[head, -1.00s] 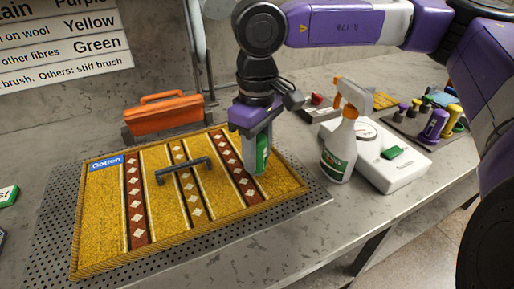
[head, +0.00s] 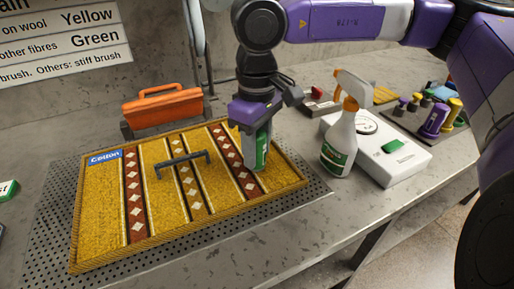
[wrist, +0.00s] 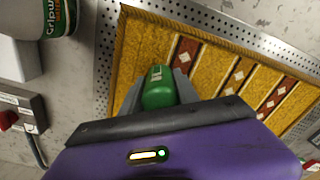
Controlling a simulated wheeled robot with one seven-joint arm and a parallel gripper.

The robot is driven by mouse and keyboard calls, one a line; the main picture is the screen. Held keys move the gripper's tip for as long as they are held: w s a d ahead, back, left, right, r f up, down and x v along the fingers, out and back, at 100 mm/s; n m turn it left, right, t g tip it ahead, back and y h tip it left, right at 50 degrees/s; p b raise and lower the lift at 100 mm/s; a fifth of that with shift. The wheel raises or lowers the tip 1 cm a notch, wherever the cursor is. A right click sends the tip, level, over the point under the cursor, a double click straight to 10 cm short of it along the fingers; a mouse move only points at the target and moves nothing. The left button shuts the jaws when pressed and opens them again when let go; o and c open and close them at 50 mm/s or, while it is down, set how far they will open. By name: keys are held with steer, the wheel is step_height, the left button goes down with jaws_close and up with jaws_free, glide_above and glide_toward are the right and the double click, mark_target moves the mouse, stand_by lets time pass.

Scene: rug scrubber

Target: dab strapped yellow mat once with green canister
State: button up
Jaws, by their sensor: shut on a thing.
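The yellow mat (head: 100,215) has brown diamond bands and a blue "Cotton" label. It lies on a perforated metal plate, with a dark strap or handle (head: 183,163) across its middle. It also shows in the wrist view (wrist: 150,40). My gripper (head: 255,130) is shut on the green canister (head: 262,152), held upright over the right part of the mat. The canister's top shows between the fingers in the wrist view (wrist: 158,85). Its lower end looks at or very near the mat surface; whether it touches I cannot tell.
A spray bottle (head: 340,140) and a white scale-like box (head: 395,160) stand right of the mat. An orange clamp-like block (head: 163,110) is behind it. A rack of small coloured bottles (head: 435,120) is at far right. The front bench strip is clear.

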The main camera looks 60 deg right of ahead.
steer(key=shift+f+b, duration=0.6)
steer(key=shift+b, duration=0.05)
stand_by(1.9)
steer(key=shift+r, duration=0.2)
steer(key=shift+r+p, duration=2)
steer(key=shift+r, duration=1.4)
